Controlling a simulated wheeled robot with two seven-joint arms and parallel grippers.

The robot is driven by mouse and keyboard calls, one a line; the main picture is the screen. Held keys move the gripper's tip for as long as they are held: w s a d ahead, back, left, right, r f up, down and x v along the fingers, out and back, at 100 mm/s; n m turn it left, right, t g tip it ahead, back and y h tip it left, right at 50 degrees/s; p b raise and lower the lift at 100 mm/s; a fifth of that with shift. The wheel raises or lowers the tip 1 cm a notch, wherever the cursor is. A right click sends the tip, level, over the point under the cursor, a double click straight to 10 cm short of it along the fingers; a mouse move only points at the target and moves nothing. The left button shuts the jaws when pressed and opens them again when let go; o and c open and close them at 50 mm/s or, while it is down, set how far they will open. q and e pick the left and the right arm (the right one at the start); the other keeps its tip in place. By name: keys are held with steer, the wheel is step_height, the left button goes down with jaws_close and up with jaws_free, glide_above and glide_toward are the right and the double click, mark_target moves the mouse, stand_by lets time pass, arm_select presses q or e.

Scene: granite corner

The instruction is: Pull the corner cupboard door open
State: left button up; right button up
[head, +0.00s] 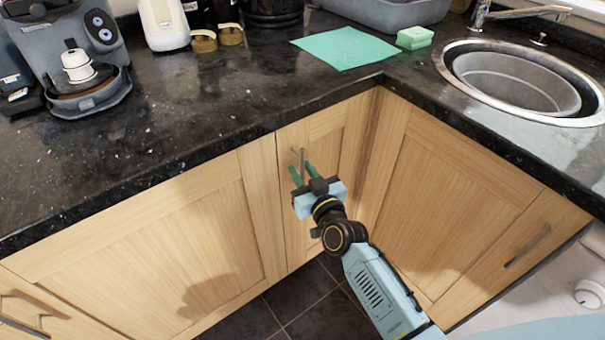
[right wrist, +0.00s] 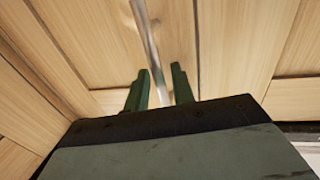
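The corner cupboard door (head: 331,138) is a narrow light-wood panel in the inner corner under the dark worktop, and it looks shut. Its slim metal bar handle (head: 302,157) is near the door's left edge. My right gripper (head: 301,168) is at the handle with its two green fingers apart. In the right wrist view the handle (right wrist: 149,40) runs down between the fingers (right wrist: 159,78), with small gaps visible on both sides. The lower part of the handle is hidden behind the gripper. My left gripper is not in view.
Wider wooden fronts flank the corner on the left (head: 160,235) and right (head: 445,205). The granite worktop (head: 190,110) overhangs them, holding a coffee machine (head: 75,55), a green cloth (head: 345,47) and a sink (head: 515,80). Dark floor tiles (head: 300,300) lie clear below.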

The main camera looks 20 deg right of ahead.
steer(key=shift+w, duration=0.1)
jaws_close()
steer(key=shift+d, duration=0.1)
stand_by(0.3)
